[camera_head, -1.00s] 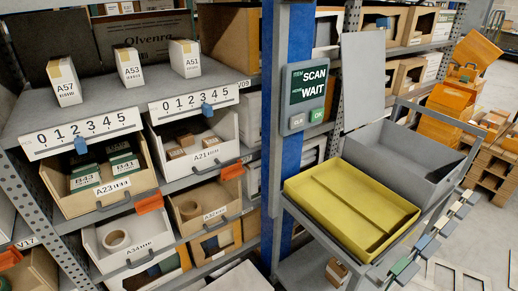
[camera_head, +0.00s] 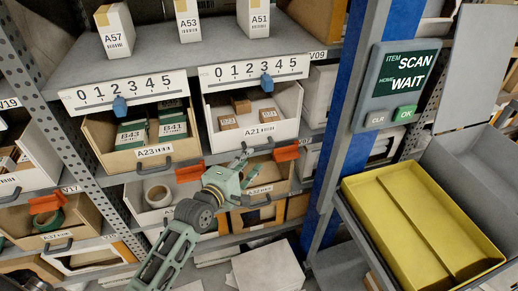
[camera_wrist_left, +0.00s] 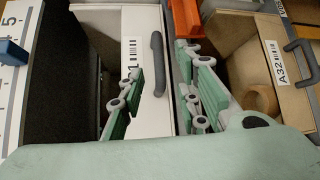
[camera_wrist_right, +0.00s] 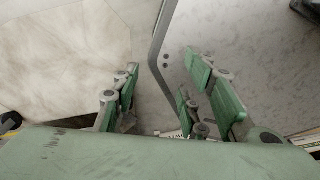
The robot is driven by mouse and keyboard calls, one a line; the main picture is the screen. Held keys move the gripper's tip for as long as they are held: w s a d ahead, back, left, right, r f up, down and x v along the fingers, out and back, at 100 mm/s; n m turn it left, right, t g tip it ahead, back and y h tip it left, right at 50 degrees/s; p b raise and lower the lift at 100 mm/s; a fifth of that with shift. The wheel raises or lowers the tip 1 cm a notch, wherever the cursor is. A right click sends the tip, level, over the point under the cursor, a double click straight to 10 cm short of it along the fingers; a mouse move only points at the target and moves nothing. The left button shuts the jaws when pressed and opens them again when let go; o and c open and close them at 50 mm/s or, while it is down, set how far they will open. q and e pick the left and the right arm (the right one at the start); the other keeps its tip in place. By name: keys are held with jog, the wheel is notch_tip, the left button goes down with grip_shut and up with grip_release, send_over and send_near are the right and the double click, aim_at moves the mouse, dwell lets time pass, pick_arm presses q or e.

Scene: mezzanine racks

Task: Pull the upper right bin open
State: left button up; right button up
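The upper right bin (camera_head: 284,130) is white, labelled A21, and holds several small brown boxes. It sits in the rack under the right number scale. My left gripper (camera_head: 245,160) is just below its front in the head view. In the left wrist view the bin's dark handle (camera_wrist_left: 157,65) shows between and beyond the open fingers of my left gripper (camera_wrist_left: 165,95); I see no grip on it. My right gripper (camera_wrist_right: 170,95) is open and empty in the right wrist view and out of the head view.
Bin A23 (camera_head: 100,150) is left of A21. Lower white bin (camera_head: 135,205) and bin A32 (camera_head: 285,180) are below. Orange tabs (camera_head: 285,153) stick out beside the bins. A blue post (camera_head: 345,150) and a yellow tray (camera_head: 362,205) stand to the right.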

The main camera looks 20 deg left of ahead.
aim_at(257, 150)
pick_arm(q)
jog(key=x, duration=0.7)
jog(key=shift+w, duration=0.25)
jog(key=shift+c, duration=0.4)
jog(key=c, duration=0.6)
jog(key=shift+r, duration=0.15)
grip_shut()
